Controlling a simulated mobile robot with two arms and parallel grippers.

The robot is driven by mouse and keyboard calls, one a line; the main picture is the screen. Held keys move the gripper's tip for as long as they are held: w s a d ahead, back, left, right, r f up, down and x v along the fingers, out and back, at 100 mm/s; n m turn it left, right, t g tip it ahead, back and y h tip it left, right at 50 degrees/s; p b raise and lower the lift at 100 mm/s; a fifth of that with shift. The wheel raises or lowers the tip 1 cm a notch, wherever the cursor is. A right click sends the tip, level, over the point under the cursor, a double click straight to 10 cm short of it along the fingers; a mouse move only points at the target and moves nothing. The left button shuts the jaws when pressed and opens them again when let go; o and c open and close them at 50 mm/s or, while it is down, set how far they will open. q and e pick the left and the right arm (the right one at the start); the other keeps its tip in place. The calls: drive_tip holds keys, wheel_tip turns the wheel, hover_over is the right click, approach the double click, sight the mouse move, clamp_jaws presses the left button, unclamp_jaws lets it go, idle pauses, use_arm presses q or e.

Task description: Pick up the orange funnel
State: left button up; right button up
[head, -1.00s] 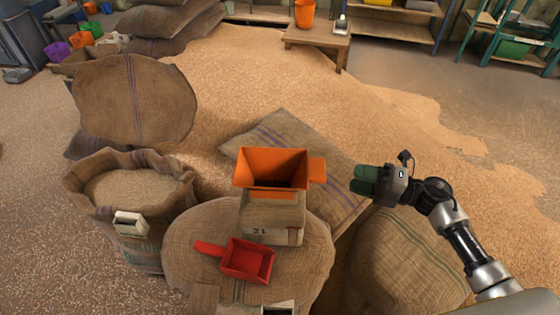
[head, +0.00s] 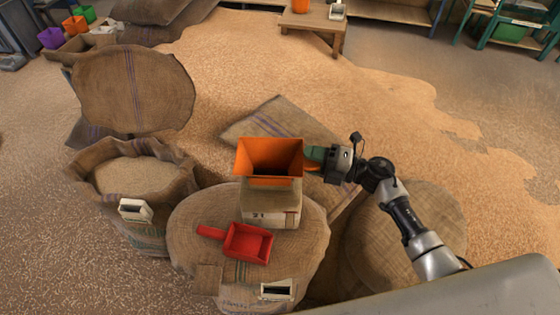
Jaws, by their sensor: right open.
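The orange funnel (head: 268,157) is a square, open-topped hopper shape. It sits on a small pale block marked with digits (head: 270,217), which stands on a round burlap sack top. My right gripper (head: 314,156) comes in from the right and is at the funnel's right side, where its tab was seen. Its green fingers are open, at or around that tab, which they mostly hide. I cannot tell whether they touch it. My left gripper is not in view.
A red scoop (head: 247,241) lies on the sack top (head: 195,230) in front of the block. An open sack of grain (head: 140,175) stands at the left. Flat sacks lie behind and to the right. A wooden table (head: 315,20) stands at the back.

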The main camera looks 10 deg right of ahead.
clamp_jaws()
drive_tip(key=shift+d+r, duration=0.1)
